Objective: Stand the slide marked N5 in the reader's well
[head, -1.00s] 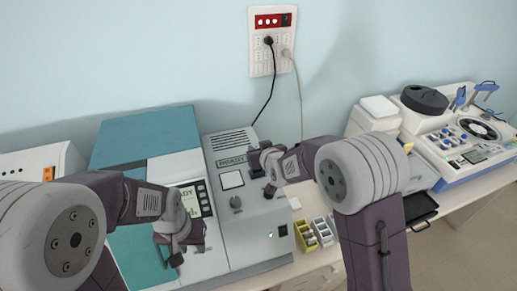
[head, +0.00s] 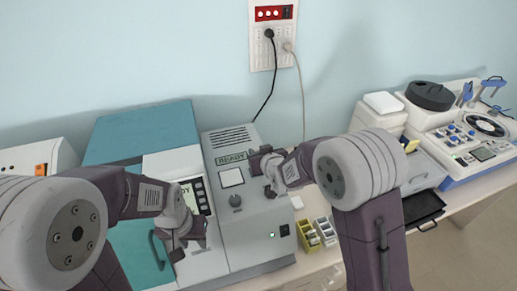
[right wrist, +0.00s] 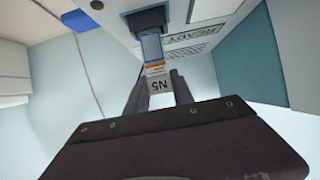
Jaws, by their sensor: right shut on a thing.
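The slide marked N5 (right wrist: 157,85) shows in the right wrist view, its label upside down in the picture. My right gripper (right wrist: 158,90) is shut on its labelled end. The slide's bluish glass end points at a dark recess (right wrist: 147,18) in the reader's face and overlaps it in the picture; I cannot tell whether it is inside. In the head view the grey reader (head: 255,225) shows READY, and my right gripper (head: 269,190) is at its right side, hiding the slide and recess. My left gripper (head: 177,252) hangs before the neighbouring teal-and-white machine; its jaws are unclear.
The teal-and-white machine (head: 145,125) stands left of the reader. Small yellow and grey racks (head: 307,236) sit on the bench to its right. A white-and-blue instrument (head: 470,150) and a black tray (head: 422,208) are further right. A wall socket with cables (head: 273,45) is above.

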